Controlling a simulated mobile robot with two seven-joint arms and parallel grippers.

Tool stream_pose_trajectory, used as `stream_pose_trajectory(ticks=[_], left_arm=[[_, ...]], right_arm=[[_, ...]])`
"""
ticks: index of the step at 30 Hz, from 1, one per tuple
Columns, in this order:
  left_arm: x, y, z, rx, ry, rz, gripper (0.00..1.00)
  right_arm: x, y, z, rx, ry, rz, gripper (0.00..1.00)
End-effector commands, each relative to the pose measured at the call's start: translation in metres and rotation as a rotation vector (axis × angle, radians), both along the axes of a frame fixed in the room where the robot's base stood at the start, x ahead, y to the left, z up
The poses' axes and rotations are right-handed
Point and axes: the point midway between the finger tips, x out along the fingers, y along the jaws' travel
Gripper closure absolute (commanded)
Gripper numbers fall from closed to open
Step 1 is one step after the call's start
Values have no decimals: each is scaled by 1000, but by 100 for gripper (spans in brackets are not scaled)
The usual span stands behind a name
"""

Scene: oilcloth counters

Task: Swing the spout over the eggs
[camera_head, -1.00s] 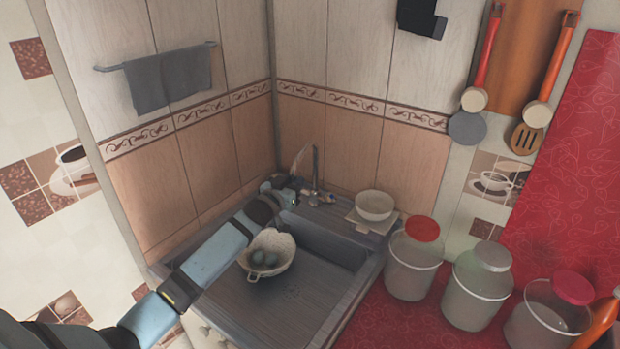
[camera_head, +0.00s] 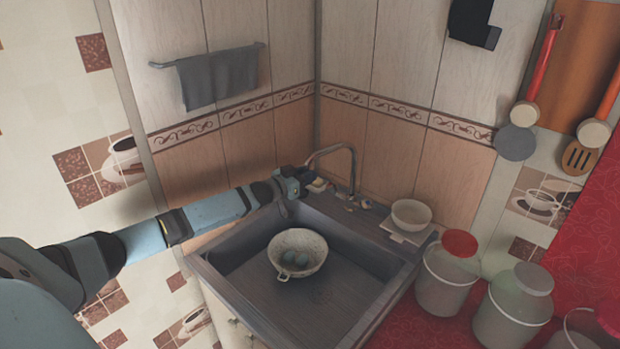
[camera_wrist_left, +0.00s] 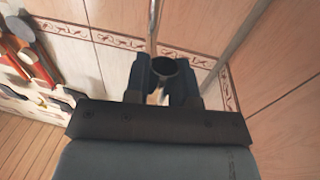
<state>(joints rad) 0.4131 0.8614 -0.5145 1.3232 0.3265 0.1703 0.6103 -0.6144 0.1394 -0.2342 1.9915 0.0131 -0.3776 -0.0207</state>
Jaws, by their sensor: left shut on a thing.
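The metal spout (camera_head: 335,149) arcs from the tap at the sink's back edge toward the left. My left gripper (camera_head: 303,178) is at the spout's free end, its arm reaching in from the left. In the left wrist view, the gripper's two fingers (camera_wrist_left: 162,85) are closed around the dark round end of the spout (camera_wrist_left: 164,68). The greenish eggs (camera_head: 297,258) lie in a speckled pale colander (camera_head: 306,240) inside the sink. The spout end shows behind the colander in the picture; its exact height over it is hard to tell. My right gripper is out of view.
The grey sink (camera_head: 345,305) surrounds the colander. A white bowl (camera_head: 411,214) stands on the back right ledge. Jars with red and pale lids (camera_head: 445,283) stand on the red counter at right. A yellowish item (camera_head: 318,185) lies behind the gripper. A towel (camera_head: 220,80) hangs on the wall.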

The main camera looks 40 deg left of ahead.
Motion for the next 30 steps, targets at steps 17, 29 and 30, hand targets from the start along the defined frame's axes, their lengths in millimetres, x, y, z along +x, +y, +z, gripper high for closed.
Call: stream_pose_trajectory(ticks=[17, 29, 30], left_arm=[[1, 3, 2, -2, -1, 3, 51], [-9, 4, -1, -2, 1, 2, 51], [-13, 6, -1, -2, 2, 2, 51]], right_arm=[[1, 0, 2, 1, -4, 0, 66], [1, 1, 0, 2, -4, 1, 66], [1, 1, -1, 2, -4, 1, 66]])
